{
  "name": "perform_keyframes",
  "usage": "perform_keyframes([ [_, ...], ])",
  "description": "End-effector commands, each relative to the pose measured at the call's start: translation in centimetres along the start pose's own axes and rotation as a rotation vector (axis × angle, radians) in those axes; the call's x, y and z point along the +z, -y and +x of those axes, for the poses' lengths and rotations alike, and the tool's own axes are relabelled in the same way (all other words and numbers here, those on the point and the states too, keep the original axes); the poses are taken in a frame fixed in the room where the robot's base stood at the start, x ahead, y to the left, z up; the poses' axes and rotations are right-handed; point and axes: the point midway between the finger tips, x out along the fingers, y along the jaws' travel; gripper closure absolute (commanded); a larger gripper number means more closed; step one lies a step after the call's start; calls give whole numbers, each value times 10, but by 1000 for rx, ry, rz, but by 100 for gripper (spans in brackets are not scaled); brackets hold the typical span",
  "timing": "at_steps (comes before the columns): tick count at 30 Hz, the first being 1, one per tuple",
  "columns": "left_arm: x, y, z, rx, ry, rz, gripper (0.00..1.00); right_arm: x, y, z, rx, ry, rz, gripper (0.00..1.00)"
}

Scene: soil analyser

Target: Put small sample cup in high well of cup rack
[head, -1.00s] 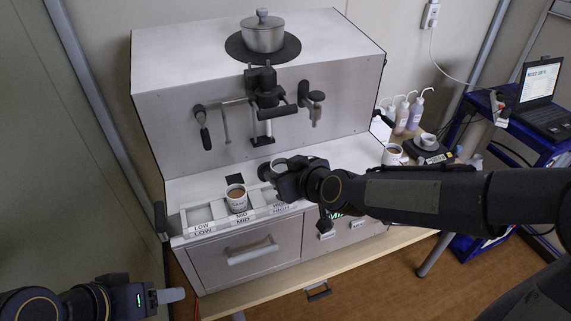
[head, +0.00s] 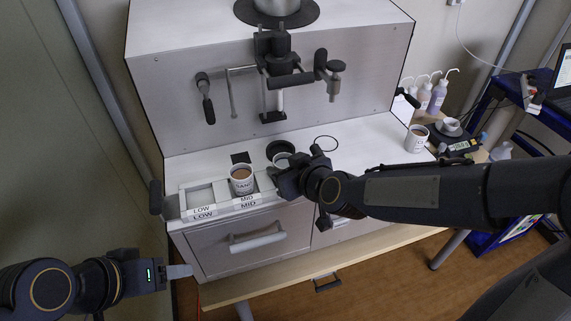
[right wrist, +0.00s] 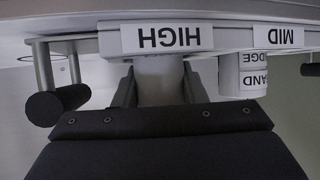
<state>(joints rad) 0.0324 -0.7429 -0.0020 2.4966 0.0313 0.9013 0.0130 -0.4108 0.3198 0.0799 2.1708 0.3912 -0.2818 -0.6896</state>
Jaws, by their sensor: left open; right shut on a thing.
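The cup rack (head: 200,214) lies along the front of the machine's ledge, with LOW and MID labels showing in the head view. A white cup marked SAND (head: 241,185), with brown contents, stands in the MID well. My right gripper (head: 283,172) is at the rack's right end and hides the HIGH well and its label there. It is shut on the small sample cup (head: 282,158), whose pale rim shows just beyond the fingers. In the right wrist view the cup (right wrist: 158,82) sits between the fingers beside the HIGH label (right wrist: 167,37); its seating is hidden. My left gripper (head: 180,271) is open and empty, low at left.
The machine's press mechanism (head: 275,75) hangs above and behind the rack. A drawer handle (head: 257,238) juts out below. Another cup (head: 416,138) stands to the right, near a small scale (head: 455,135) and bottles (head: 438,95). The LOW well (head: 198,194) is empty.

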Motion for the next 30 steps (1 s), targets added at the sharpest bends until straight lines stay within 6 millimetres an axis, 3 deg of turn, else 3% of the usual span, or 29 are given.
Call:
perform_keyframes([
  [19,5,4,9,0,0,0,41,18,-1,7,-2,17,1,90],
  [20,5,4,9,0,0,0,41,18,-1,7,-2,19,1,60],
  [21,5,4,10,0,0,0,41,18,-1,7,-1,19,2,54],
  [24,5,4,10,0,0,0,41,19,-1,7,-1,19,2,41],
  [30,3,3,7,0,0,0,41,15,-1,6,-1,19,1,40],
])
